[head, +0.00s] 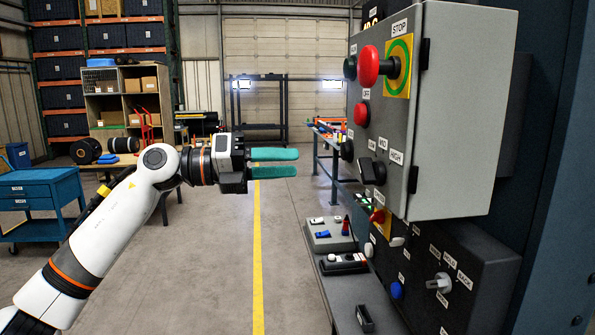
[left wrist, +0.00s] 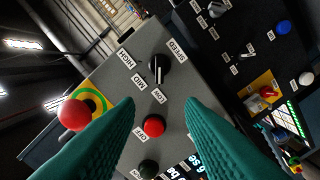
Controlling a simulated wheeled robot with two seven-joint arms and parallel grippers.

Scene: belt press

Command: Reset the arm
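My left gripper (head: 297,163) reaches in from the left in the head view, at mid height, with its two green fingers apart and nothing between them. It points right toward the grey control box (head: 460,120) and stays clear of it. The box carries a big red stop button (head: 369,66) on a yellow plate, a smaller red button (head: 361,114) and a black selector knob (head: 372,172). In the left wrist view the open fingers (left wrist: 160,103) frame the smaller red button (left wrist: 154,125), with the selector knob (left wrist: 160,67) above. My right gripper is not in view.
Below the box, a lower dark panel (head: 470,270) has a silver knob (head: 439,284) and a blue button (head: 397,290). A small grey switch box (head: 328,234) sits to its left. A blue cart (head: 40,200) stands far left. The floor around the yellow line (head: 258,260) is clear.

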